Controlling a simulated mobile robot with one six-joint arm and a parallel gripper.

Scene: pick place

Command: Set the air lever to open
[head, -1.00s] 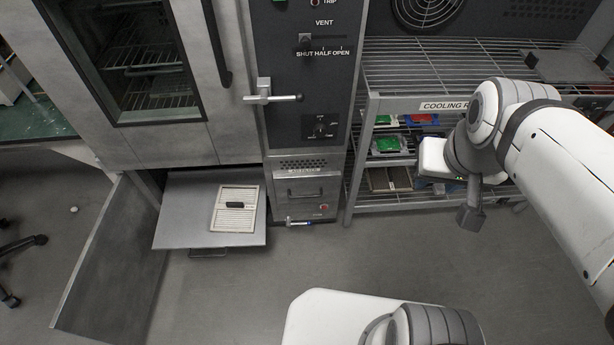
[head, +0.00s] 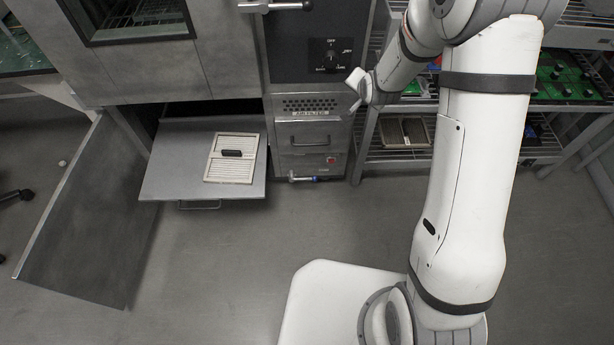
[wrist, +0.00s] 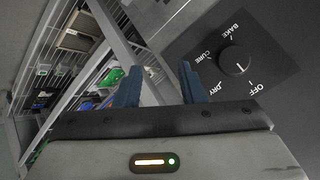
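No part labelled as an air lever is readable now. The panel with the vent slider is above the head view's top edge. My gripper (wrist: 160,85) is open, its two blue fingers apart with nothing between them. In the head view its white body shows in front of the cabinet, right of the black dial (head: 330,56). In the wrist view the dial (wrist: 237,60), marked OFF, DRY, CURE and BAKE, is right of the fingers.
A metal door handle (head: 275,6) sticks out above. An open lower drawer (head: 165,185) holds a framed filter (head: 231,158), beside an open door panel (head: 75,225). A wire rack (head: 404,132) stands close on the right. The floor in front is clear.

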